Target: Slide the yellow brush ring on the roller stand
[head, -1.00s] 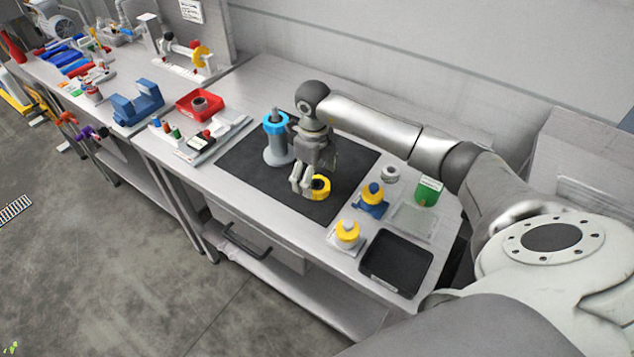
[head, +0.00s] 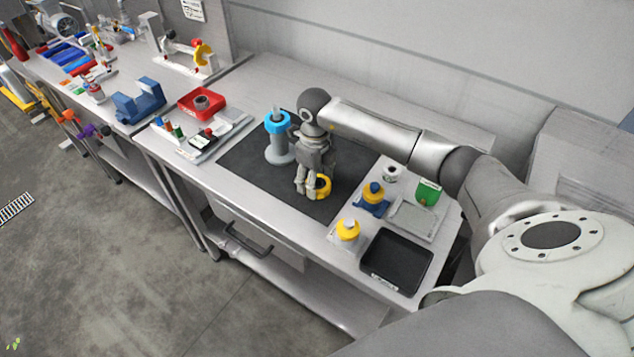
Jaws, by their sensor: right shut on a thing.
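The yellow brush ring (head: 324,184) is at the black mat (head: 245,167), partly hidden behind my right gripper's fingers. My right gripper (head: 307,190) points down and is shut on the ring's left side. I cannot tell whether the ring touches the mat. The roller stand (head: 278,151) is a grey upright post on a round base with a light blue ring (head: 277,121) near its top. It stands upright to the left of my right gripper and apart from it. My left gripper does not show.
Right of the mat are a white stand with a yellow ring (head: 347,231), a blue stand with a yellow ring (head: 373,193), a black tray (head: 396,262) and a green container (head: 428,191). A red bin (head: 202,104) and a blue block holder (head: 140,102) stand further left.

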